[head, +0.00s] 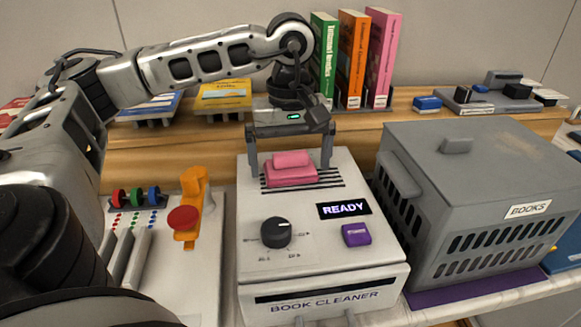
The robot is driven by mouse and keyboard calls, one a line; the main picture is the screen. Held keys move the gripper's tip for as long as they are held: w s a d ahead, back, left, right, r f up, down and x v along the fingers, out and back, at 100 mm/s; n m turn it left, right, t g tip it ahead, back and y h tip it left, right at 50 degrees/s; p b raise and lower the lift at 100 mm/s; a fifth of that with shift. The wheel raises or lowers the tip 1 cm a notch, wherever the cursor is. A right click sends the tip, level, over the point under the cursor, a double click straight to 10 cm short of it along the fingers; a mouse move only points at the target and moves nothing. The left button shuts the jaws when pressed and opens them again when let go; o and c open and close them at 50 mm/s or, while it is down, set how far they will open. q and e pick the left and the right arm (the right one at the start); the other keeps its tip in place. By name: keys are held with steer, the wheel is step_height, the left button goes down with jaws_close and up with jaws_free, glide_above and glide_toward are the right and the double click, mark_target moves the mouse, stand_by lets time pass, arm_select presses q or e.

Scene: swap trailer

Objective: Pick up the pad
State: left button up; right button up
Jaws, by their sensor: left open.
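The pink pad (290,174) lies on the striped vent at the back of the white book cleaner (222,238). It has a wider base and a smaller raised block on top. My left gripper (290,162) points down above the pad. Its two fingers are open, one to the left and one to the right of the pad's raised block, with gaps visible on both sides. Whether the fingertips touch the cleaner's top is unclear. My right gripper is out of view.
A grey lidded crate marked BOOKS (470,165) stands close on the right. Left is a panel with an orange lever (190,195) and red button. Upright books (352,60) stand on the wooden shelf (365,120) behind. The cleaner has a dial (276,232) and purple button (356,235).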

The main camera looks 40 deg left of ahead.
arm_select(q)
steer(key=shift+f, duration=0.1)
steer(key=shift+c, duration=0.3)
steer(key=c, duration=0.8)
steer(key=shift+c, duration=0.2)
